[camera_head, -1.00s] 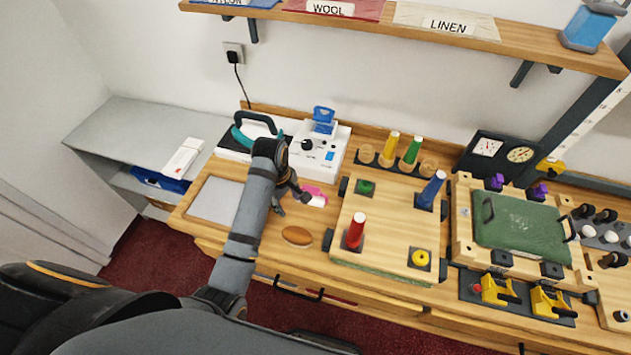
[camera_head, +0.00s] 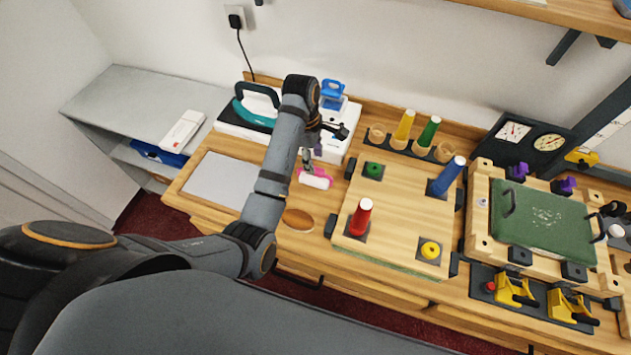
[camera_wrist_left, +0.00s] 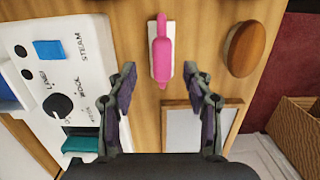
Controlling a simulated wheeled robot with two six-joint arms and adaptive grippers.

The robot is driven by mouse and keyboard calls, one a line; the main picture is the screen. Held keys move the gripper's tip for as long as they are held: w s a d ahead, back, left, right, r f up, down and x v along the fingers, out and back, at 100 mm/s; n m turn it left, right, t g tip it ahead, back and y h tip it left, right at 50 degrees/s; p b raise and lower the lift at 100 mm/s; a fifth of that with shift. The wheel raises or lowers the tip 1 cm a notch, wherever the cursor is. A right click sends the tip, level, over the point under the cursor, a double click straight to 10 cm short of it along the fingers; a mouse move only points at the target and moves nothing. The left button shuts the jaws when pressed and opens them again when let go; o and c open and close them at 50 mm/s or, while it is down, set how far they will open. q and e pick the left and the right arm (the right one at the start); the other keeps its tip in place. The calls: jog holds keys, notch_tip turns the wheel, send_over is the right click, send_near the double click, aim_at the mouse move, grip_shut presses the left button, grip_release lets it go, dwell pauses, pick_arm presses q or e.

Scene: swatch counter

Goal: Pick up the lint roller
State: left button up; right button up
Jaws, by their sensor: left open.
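The lint roller (camera_head: 315,179), with a pink handle and a white roll, lies on the wooden counter behind the brown oval brush. In the left wrist view the lint roller (camera_wrist_left: 162,50) lies just beyond the fingertips, lined up with the gap between them. My left gripper (camera_head: 309,158) is above the counter by the roller, partly hidden by its own arm in the head view. In the left wrist view the left gripper (camera_wrist_left: 163,80) is open and empty, one finger to each side of the roller's line. My right gripper is not in view.
A white steam unit (camera_wrist_left: 60,65) with a black knob stands close to the left of the gripper in the wrist view. The brown oval brush (camera_head: 298,220) is near the roller. A board with coloured cones (camera_head: 385,210) stands to the right. A grey panel (camera_head: 217,180) lies left.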

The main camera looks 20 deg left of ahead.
aim_at(315, 176)
pick_arm(q)
jog(key=f+b, duration=0.2)
jog(key=f, duration=0.1)
jog(key=f+b, duration=0.1)
jog(key=shift+s+d+f, duration=0.25)
jog(key=shift+f, duration=0.05)
jog(key=shift+w+f, duration=0.15)
jog(key=shift+f, duration=0.1)
jog(key=shift+r, duration=0.1)
jog(key=shift+c, duration=1.2)
grip_shut()
